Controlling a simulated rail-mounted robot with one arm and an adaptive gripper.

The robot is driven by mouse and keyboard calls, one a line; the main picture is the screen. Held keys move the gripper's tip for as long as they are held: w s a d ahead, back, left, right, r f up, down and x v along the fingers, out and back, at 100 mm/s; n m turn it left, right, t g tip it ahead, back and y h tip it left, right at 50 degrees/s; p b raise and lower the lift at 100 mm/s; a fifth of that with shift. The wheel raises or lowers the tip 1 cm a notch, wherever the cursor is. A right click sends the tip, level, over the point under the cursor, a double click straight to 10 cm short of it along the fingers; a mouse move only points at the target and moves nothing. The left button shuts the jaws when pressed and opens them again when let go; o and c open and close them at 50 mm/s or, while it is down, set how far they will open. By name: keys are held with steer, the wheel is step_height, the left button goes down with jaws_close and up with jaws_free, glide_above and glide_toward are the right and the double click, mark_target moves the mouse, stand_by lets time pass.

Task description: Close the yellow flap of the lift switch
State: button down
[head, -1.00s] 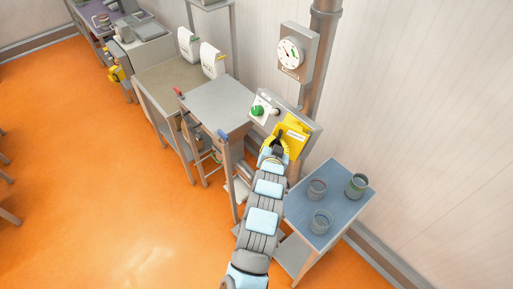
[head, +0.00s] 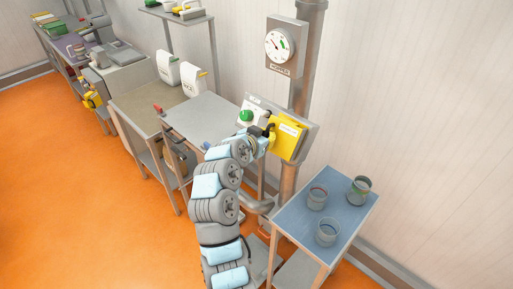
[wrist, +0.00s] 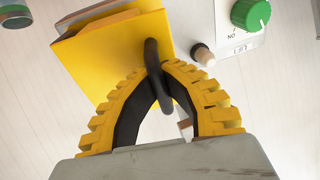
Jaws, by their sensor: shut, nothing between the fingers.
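The lift switch is a grey panel (head: 309,128) on the wall pipe.
A dial gauge (head: 279,46) hangs above. A blue-topped cart (head: 288,219) with several glass jars stands at the lower right. A grey table (head: 203,118) is at left.

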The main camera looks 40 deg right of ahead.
steer(key=shift+w+d+f+m+g+h+b, duration=0.15)
steer(key=shift+w+g+b, duration=0.25)
steer(key=shift+b, duration=0.45)
steer(key=shift+w+a+f+m+g+h+b, duration=0.15)
steer(key=shift+w+f+g+b, duration=0.15)
steer(key=shift+g+b, duration=0.35)
steer(key=shift+w+d+r+b, duration=0.15)
steer(key=shift+d+b, duration=0.1)
steer(key=shift+b, duration=0.25)
steer(key=c, duration=1.4)
jaws_free()
steer(key=shift+w+a, duration=0.1)
steer(key=shift+a, duration=0.1)
steer(key=shift+d, duration=0.2)
steer(key=v, duration=1.2)
